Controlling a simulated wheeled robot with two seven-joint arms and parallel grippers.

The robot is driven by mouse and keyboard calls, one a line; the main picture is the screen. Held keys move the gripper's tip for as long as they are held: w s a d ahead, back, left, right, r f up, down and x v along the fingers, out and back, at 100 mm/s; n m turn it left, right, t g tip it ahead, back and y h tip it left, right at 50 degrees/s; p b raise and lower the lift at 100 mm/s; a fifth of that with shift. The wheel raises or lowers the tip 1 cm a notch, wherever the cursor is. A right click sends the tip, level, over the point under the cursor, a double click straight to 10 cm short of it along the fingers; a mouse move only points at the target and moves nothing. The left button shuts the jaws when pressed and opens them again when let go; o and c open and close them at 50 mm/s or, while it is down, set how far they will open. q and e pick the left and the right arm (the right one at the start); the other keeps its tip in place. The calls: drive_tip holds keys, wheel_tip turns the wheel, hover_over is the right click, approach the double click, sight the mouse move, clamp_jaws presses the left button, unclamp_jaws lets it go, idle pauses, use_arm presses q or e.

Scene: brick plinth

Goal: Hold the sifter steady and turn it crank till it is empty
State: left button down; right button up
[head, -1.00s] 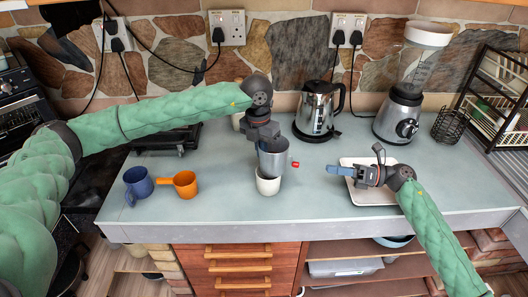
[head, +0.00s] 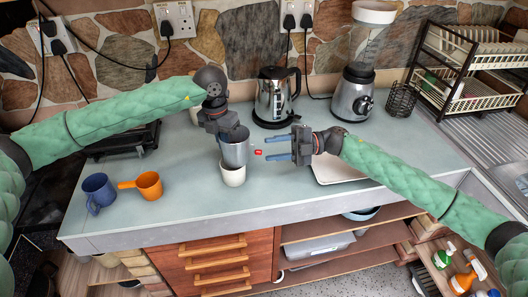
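The sifter (head: 236,150) is a grey metal cup. It is upright above a white cup (head: 233,175), its lower end at or just inside that cup's rim. Its crank ends in a red knob (head: 258,152) on the right side. My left gripper (head: 226,130) is at the sifter's back left and holds it; its fingertips are mostly hidden. My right gripper (head: 267,149) points left with its two blue fingers apart, one on the far side and one on the near side. Their tips are just right of the red knob, and nothing is between them.
A blue mug (head: 98,190) and an orange cup with a handle (head: 149,186) stand on the counter at the left. A white tray (head: 335,172) lies under my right arm. A kettle (head: 276,98) and a blender (head: 354,95) stand behind.

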drive_tip(key=w+d+f+m+t, duration=0.2)
drive_tip(key=d+m, duration=0.2)
drive_tip(key=m, duration=0.8)
drive_tip(key=w+d+f+m+t, duration=0.2)
drive_tip(key=d+m, duration=0.2)
drive_tip(key=m, duration=0.8)
drive_tip(key=s+a, duration=0.1)
drive_tip(key=a, duration=1)
drive_tip(key=shift+a+f+m, duration=0.15)
drive_tip(key=shift+a+m, duration=0.05)
drive_tip(key=shift+m, duration=0.1)
clamp_jaws()
